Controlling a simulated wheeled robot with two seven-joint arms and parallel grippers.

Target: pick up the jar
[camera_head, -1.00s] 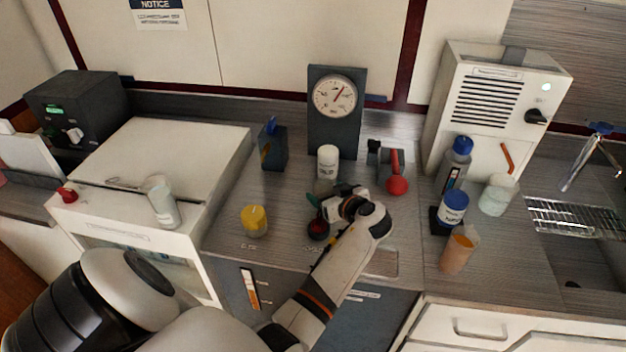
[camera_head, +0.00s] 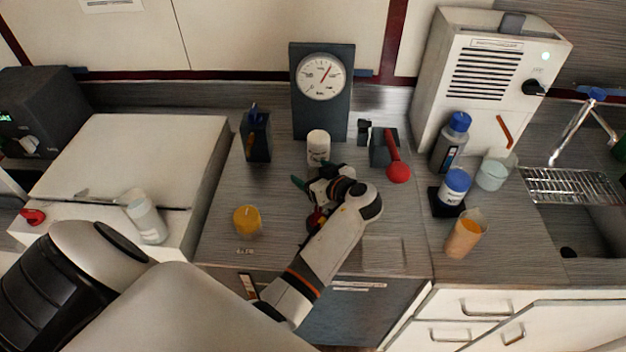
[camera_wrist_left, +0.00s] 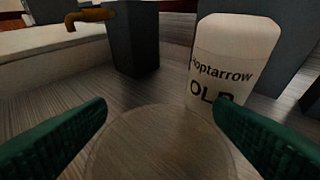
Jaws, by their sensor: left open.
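A white jar (camera_head: 318,146) with dark print stands upright on the counter in front of the dial gauge. In the left wrist view the jar (camera_wrist_left: 231,55) is just beyond the fingertips, right of centre, near the right finger. My left gripper (camera_head: 313,178) is open, low over the counter on the near side of the jar; its green fingers (camera_wrist_left: 160,115) are apart with no solid object between them. A faint translucent round shape shows between them; I cannot tell what it is. My right gripper is not in view.
The dial gauge (camera_head: 322,92) stands behind the jar, a dark pen holder (camera_head: 257,138) to its left, a red-knobbed device (camera_head: 392,158) to its right. A yellow cup (camera_head: 247,221) is left of my gripper. Blue-lidded bottles (camera_head: 453,187) and an orange cup (camera_head: 465,234) stand right.

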